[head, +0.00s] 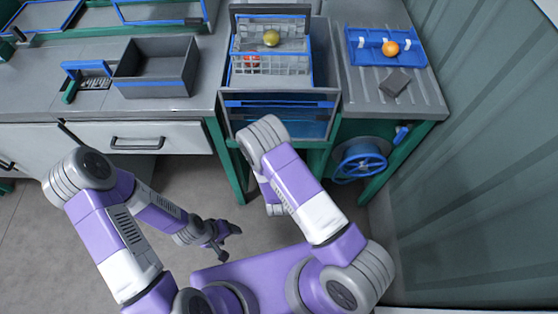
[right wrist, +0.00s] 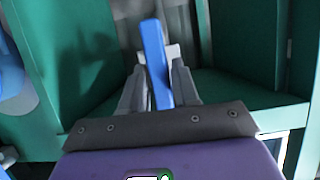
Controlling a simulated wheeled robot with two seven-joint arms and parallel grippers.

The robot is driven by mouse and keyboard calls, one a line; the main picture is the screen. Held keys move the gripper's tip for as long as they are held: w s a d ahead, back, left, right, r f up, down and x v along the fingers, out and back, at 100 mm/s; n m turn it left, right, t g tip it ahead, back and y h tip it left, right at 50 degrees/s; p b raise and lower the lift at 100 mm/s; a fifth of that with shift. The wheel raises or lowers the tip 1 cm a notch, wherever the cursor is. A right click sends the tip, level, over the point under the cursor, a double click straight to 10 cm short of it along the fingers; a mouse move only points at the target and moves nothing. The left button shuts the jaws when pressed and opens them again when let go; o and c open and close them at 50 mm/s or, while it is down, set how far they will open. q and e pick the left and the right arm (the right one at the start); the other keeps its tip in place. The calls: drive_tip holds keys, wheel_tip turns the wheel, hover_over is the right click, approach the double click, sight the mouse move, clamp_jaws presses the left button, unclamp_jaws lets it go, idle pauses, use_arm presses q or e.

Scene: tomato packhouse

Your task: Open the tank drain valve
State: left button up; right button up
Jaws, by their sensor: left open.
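In the right wrist view a blue lever (right wrist: 157,62), which looks like the drain valve's handle, stands between the two fingers of my right gripper (right wrist: 159,82). A pale fitting shows behind it. The fingers flank the lever closely, but I cannot tell whether they press on it. In the head view my right arm hides this lever and the right gripper. The wash tank (head: 281,104) stands behind that arm with a wire basket in it. My left gripper (head: 219,246) is open and empty, low over the floor, away from the tank.
Green frame panels (right wrist: 80,60) surround the lever. A blue hose reel or wheel (head: 360,163) sits right of the tank, with a small blue handle (head: 402,134) above. A grey bin (head: 157,86) stands on the left counter. A blue tray (head: 365,57) holds an orange fruit (head: 390,48).

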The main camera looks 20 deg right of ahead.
drive_tip(key=shift+o, duration=1.2)
drive_tip(key=p+v, duration=0.2)
drive_tip(key=v, duration=0.5)
drive_tip(key=shift+s, duration=0.25)
drive_tip(key=s+a+r+g+y+p, duration=0.2)
drive_tip(key=s+g+y+p, duration=0.4)
drive_tip(key=s+g, duration=0.6)
drive_tip(key=shift+s+r+n+y+p, duration=0.4)
drive_tip(key=shift+s+r+y, duration=0.1)
drive_tip(key=shift+s+y, duration=0.45)
